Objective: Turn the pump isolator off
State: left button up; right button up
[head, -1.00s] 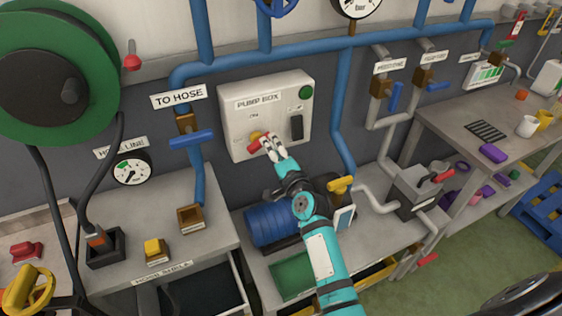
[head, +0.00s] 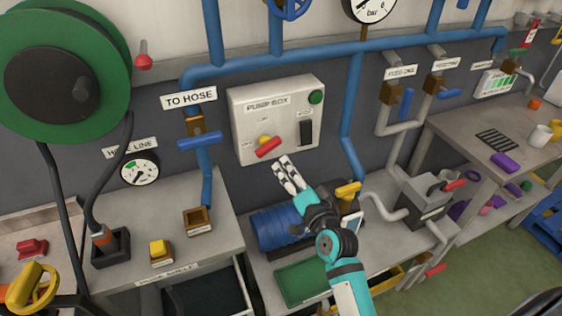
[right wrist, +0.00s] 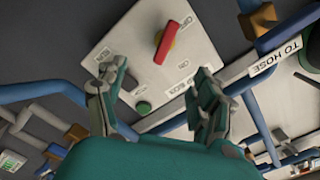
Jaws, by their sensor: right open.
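The pump box (head: 232,108) is a pale wall panel. Its isolator is a red bar handle (head: 269,147) on a yellow base, with ON marked above and OFF at its left. In the head view the handle lies aslant, its left end lower; I cannot tell for certain which mark it points at. My right gripper (head: 287,171) is open and empty, below and right of the handle and apart from it. In the right wrist view the handle (right wrist: 166,42) shows beyond the spread fingers (right wrist: 158,98). My left gripper is not in view.
On the panel are a green button (head: 316,97) and a black switch (head: 306,132). A blue pump (head: 278,230) and a yellow valve handle (head: 348,190) sit below. A blue pipe (head: 352,120) runs down at the panel's right. A blue valve handle (head: 200,140) is at its left.

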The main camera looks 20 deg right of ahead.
aim_at(269, 149)
jog(key=o, duration=0.5)
jog(key=s+n+b, duration=0.1)
jog(key=n, duration=0.4)
jog(key=s+a+n+b, duration=0.1)
jog(key=s+n, duration=0.1)
jog(key=n, duration=0.3)
jog(key=s+n+b, duration=0.1)
jog(key=n+b, duration=0.1)
jog(key=n, duration=0.2)
jog(key=shift+s+a+f+n, duration=0.2)
jog(key=shift+a+n, duration=0.1)
jog(key=shift+n, duration=0.1)
pick_arm(q)
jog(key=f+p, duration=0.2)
jog(key=p, duration=0.1)
pick_arm(e)
jog(key=shift+o, duration=0.2)
jog(key=w, duration=0.5)
jog(key=w+n, duration=0.1)
jog(key=w, duration=0.5)
jog(key=w+n, duration=0.1)
jog(key=w, duration=0.5)
jog(key=shift+a+r, duration=0.25)
jog(key=shift+a, duration=0.1)
jog(key=c, duration=1.1)
